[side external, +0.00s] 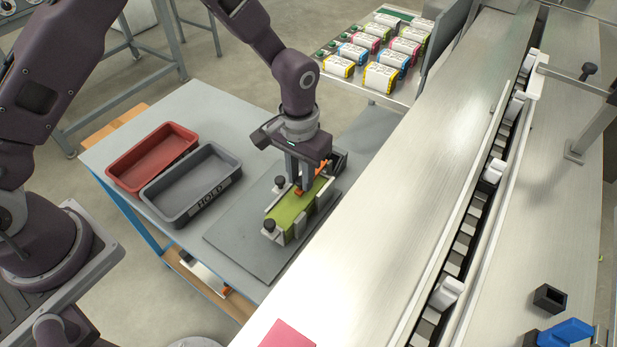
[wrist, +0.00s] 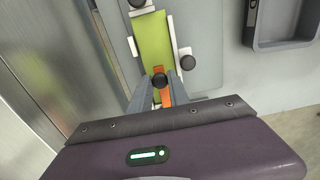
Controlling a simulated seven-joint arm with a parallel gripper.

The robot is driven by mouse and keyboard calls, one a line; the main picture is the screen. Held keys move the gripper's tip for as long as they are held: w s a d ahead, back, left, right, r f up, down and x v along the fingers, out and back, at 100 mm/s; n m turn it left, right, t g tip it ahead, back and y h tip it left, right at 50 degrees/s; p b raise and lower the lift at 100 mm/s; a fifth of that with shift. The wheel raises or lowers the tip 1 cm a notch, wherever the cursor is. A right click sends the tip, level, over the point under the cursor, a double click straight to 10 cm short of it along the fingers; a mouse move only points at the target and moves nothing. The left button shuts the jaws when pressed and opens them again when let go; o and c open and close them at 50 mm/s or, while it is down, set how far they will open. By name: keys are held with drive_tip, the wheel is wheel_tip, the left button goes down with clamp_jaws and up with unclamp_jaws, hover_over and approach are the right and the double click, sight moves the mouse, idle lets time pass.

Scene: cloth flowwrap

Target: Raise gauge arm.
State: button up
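The gauge arm looks like an orange bar with a black knob. In the wrist view the orange bar (wrist: 165,93) lies between my fingers, with the black knob (wrist: 160,80) near the fingertips. In the side view a piece of the orange bar (side external: 320,168) shows beside my fingers. My gripper (side external: 298,187) points down over the fixture; it also shows in the wrist view (wrist: 160,76). The fingers stand on either side of the bar; whether they press on it is unclear. A flat green piece (side external: 293,212) lies in the fixture under the bar.
The fixture, with black knobs (side external: 268,226), stands on a dark grey mat (side external: 235,237). A red tray (side external: 150,155) and a grey tray (side external: 190,185) marked HOLD are to the left. A long metal conveyor (side external: 390,190) borders the right. Several packs (side external: 380,77) are on a rack behind.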

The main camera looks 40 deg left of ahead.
drive_tip(key=shift+r, duration=0.15)
drive_tip(key=shift+w+r, duration=0.4)
drive_tip(key=shift+r, duration=0.4)
drive_tip(key=shift+w+r, duration=0.4)
drive_tip(key=shift+r, duration=0.35)
drive_tip(key=shift+w+r, duration=1.2)
drive_tip(key=shift+w, duration=0.15)
drive_tip(key=shift+w+r, duration=0.3)
drive_tip(key=shift+w, duration=0.55)
drive_tip(key=shift+w+r, duration=0.25)
drive_tip(key=shift+w, duration=0.6)
drive_tip(key=shift+c, duration=0.2)
drive_tip(key=shift+w, duration=0.85)
clamp_jaws()
drive_tip(key=shift+w+f, duration=0.1)
drive_tip(key=shift+w, duration=0.75)
drive_tip(key=shift+c, duration=0.6)
unclamp_jaws()
